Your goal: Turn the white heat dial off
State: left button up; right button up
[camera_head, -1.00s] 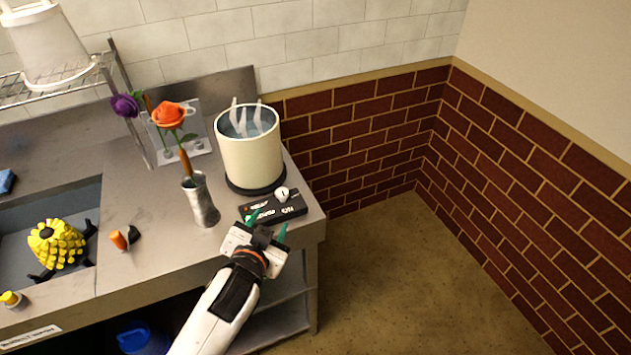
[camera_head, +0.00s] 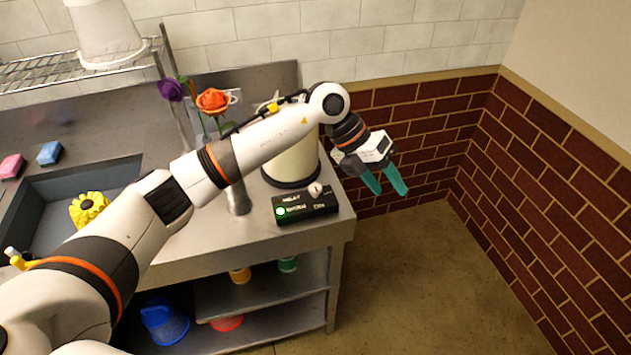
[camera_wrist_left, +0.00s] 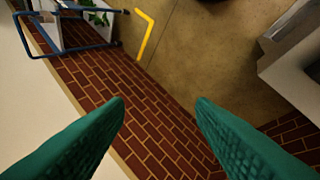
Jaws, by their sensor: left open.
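The white heat dial (camera_head: 315,189) sits at the back right of a black control box (camera_head: 318,211) on the counter's right end. A green light (camera_head: 280,211) glows at the box's left. The dial's pointing direction is too small to tell. The cream pot (camera_head: 292,166) stands behind the box, partly hidden by my left arm. My left gripper (camera_head: 385,184) is open and empty, its teal fingers pointing down past the counter's right edge, to the right of the dial. In the left wrist view, the open fingers (camera_wrist_left: 160,108) have only floor and brick wall between them; no dial shows.
My left arm crosses in front of the vase (camera_head: 238,200) with orange and purple flowers. A sink (camera_head: 40,220) holding a yellow flower lies left. Open floor and a brick wall lie right. A blue-framed cart (camera_wrist_left: 75,30) shows in the left wrist view.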

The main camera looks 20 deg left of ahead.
aim_at(315, 187)
pick_arm(q)
jog(key=w+a+r+n+y, duration=0.15)
jog(key=a+y, duration=0.25)
jog(key=a, duration=0.4)
jog(key=w+a+r+n+y, duration=0.1)
jog(key=w+a+r+y, duration=0.1)
jog(key=a+y, duration=0.35)
jog(key=shift+m+h, duration=0.25)
jog(key=shift+h, duration=0.6)
jog(key=f, duration=0.4)
jog(key=a+f+p, duration=0.1)
jog(key=f, duration=0.3)
jog(key=f+p, duration=0.1)
jog(key=f, duration=0.3)
jog(key=shift+w+a, duration=0.25)
jog(key=c, duration=1)
jog(key=shift+o, duration=0.2)
